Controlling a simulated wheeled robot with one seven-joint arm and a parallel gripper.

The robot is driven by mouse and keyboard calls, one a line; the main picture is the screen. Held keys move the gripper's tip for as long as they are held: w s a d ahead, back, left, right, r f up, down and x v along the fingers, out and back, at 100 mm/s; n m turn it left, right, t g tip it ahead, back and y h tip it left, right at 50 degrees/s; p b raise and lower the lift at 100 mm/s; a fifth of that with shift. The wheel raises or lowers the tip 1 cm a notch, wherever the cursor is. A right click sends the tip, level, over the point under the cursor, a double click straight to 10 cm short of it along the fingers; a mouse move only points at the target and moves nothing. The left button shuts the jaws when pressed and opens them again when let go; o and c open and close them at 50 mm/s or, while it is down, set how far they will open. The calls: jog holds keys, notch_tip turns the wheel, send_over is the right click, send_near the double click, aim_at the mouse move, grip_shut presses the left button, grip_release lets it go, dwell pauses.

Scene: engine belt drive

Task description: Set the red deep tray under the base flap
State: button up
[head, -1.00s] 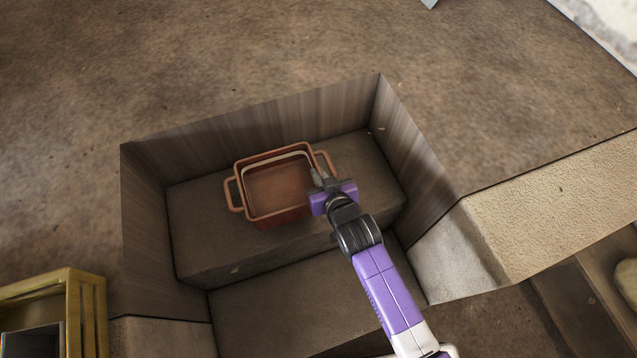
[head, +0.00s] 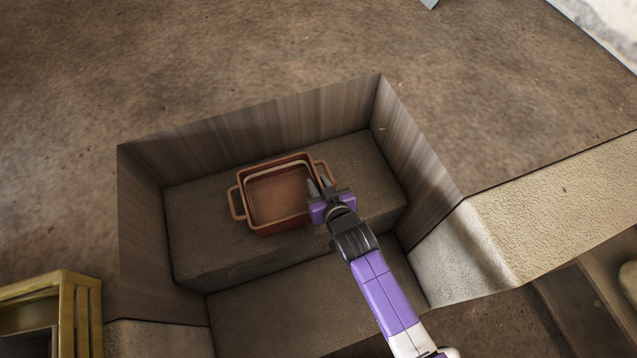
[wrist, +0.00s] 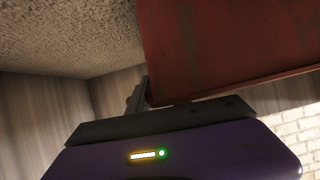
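The red deep tray (head: 279,195) is a rust-red rectangular dish with two side handles. In the wrist view the tray's red wall (wrist: 225,45) fills the upper right, above the purple gripper body. One dark finger shows there; the other is hidden. I cannot tell which surface is the base flap.
Wood-grained walls (head: 240,128) enclose the recess at the back and sides. A lower step (head: 270,310) lies in front. A pale slanted block (head: 550,200) is at the right, and a yellow crate (head: 70,300) is at the lower left.

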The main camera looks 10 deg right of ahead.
jog(key=shift+r, duration=0.1)
jog(key=shift+s+r, duration=0.15)
jog(key=p+v, duration=0.2)
jog(key=v, duration=0.9)
jog(key=shift+s+p, duration=0.35)
jog(key=shift+s, duration=0.05)
jog(key=shift+d, duration=0.1)
